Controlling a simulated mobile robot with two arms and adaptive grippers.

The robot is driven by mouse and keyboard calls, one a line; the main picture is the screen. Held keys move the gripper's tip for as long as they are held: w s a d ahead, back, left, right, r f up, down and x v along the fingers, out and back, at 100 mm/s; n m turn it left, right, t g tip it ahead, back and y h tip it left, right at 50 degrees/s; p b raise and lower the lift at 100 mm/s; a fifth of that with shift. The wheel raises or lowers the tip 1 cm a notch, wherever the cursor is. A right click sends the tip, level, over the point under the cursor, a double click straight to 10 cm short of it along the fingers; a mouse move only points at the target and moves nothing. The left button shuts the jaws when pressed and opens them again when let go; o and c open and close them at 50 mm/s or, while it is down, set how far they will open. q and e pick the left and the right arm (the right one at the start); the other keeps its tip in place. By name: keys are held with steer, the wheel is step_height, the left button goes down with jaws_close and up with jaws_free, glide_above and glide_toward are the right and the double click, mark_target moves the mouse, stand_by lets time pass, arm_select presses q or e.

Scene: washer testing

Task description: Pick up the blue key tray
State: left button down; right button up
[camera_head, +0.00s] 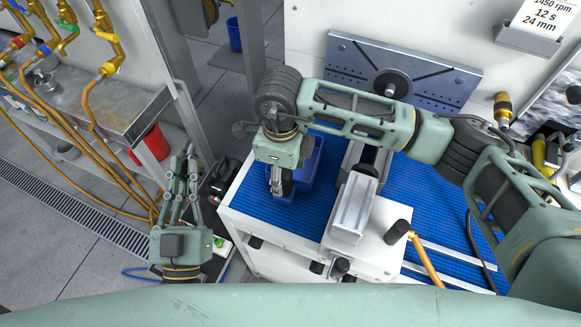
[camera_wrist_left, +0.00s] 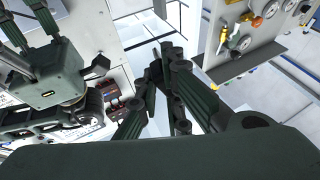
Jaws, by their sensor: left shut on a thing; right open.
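The blue key tray (camera_head: 306,172) appears as a blue open box on the blue mat at the left end of the white workbench. My right gripper (camera_head: 281,188) points down at it and hides part of it. Its fingers are open and overlap the tray in the picture; I cannot tell whether they touch it. My left gripper (camera_head: 182,178) stands left of the bench with its fingers pointing up the picture. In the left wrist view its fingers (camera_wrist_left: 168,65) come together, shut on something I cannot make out.
A silver clamp block (camera_head: 352,205) stands on the white bench (camera_head: 385,255) right of the tray. A slotted grey plate (camera_head: 400,72) is behind. A pipe-laden steel bench (camera_head: 110,105), red bucket (camera_head: 153,142) and blue bin (camera_head: 234,35) are at left. Grey floor (camera_head: 55,225) is open at lower left.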

arm_select(q)
step_height(320, 180, up, 2)
steer(key=shift+r+p, duration=0.2)
steer(key=shift+p, duration=0.6)
arm_select(e)
steer(key=f, duration=0.3)
steer(key=shift+d+f, duration=0.2)
steer(key=shift+f, duration=0.3)
steer(key=shift+c, duration=0.4)
jaws_close()
steer(key=shift+r, duration=0.1)
